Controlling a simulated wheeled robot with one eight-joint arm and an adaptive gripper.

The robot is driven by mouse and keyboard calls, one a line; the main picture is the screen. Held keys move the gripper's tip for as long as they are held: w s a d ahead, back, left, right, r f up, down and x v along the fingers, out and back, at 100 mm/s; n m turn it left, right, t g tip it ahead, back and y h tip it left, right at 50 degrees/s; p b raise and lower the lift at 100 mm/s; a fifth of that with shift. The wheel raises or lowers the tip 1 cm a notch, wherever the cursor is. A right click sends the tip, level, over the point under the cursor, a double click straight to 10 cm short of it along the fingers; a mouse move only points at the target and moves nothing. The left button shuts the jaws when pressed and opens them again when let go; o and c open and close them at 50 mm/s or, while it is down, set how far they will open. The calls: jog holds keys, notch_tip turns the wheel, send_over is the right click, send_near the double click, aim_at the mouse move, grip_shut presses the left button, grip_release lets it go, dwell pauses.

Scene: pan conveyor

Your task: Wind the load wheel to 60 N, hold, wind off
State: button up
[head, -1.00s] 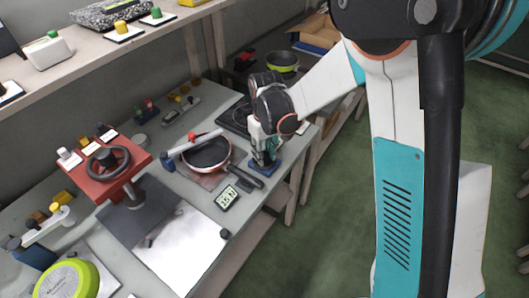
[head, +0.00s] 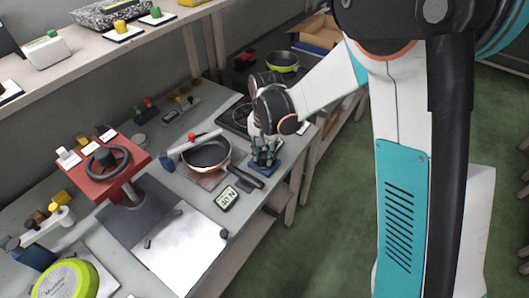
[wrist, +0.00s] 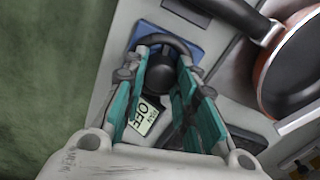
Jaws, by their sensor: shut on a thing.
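The load wheel is a dark ring with a round hub (wrist: 160,72), mounted on a blue base plate (wrist: 187,27). The blue base also shows in the head view (head: 266,170), at the table's front right edge. My gripper (head: 262,156) points down over it, its teal fingers (wrist: 160,88) on either side of the hub, shut on the wheel. The fingers hide part of the rim. A small readout (head: 228,198) lies on the table near the pan handle and seems to read 30 N, though the digits are small.
A pan (head: 207,152) with a grey bar across it stands left of my gripper, its dark handle reaching towards the blue base. A red stand (head: 84,178) with another black handwheel is further left. A shelf (head: 90,70) overhangs the back.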

aim_at(265, 154)
jog(key=m, duration=0.5)
jog(key=shift+m, duration=0.4)
dwell(0.3)
jog(key=o, duration=1.1)
notch_tip(265, 154, up, 12)
